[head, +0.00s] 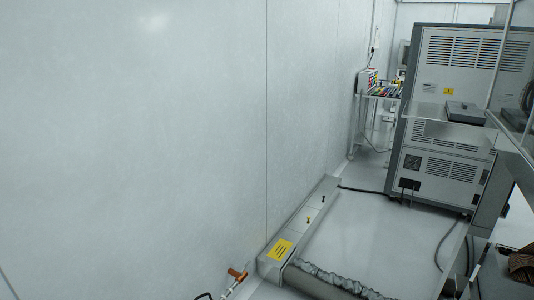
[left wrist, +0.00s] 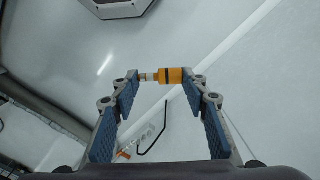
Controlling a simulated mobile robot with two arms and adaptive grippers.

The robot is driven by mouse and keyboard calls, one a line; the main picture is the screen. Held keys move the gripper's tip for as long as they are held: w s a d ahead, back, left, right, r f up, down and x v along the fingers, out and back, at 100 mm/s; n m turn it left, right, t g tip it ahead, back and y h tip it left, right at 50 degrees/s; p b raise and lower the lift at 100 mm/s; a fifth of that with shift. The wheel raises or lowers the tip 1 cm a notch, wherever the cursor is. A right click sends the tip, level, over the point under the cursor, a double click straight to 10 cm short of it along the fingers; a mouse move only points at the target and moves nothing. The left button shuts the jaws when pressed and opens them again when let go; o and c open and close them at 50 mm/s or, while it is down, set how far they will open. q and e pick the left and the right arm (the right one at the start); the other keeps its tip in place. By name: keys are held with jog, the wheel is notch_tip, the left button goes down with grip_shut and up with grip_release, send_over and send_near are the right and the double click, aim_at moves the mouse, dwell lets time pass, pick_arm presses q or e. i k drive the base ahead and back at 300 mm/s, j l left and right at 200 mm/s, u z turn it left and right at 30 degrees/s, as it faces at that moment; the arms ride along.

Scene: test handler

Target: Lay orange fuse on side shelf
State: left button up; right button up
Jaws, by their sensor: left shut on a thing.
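The orange fuse (left wrist: 175,76) is in the left wrist view, with a dark band around it and a metallic end on its left. My left gripper (left wrist: 160,80) is shut on it. The blue-padded fingertips press on its two ends, and it lies crosswise between them. Neither gripper nor the fuse shows in the head view. A pale, shelf-like ledge (head: 430,111) juts out at the side of the big grey test handler (head: 459,75) at the right of the head view. I cannot tell whether it is the side shelf.
A dark flat box (head: 465,112) sits on the ledge. A small cart (head: 383,92) with colourful items stands at the back by the wall (head: 170,120). A floor duct (head: 300,229) with a yellow label and an orange-handled valve (head: 237,274) lie along the wall. Cables cross the floor.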

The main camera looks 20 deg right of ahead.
aim_at(428, 112)
jog(key=i+l+z, duration=0.15)
jog(key=i+z, duration=0.45)
jog(key=z, duration=0.25)
jog(key=i+z, duration=0.4)
jog(key=i+j+z, duration=0.2)
jog(key=z, duration=0.2)
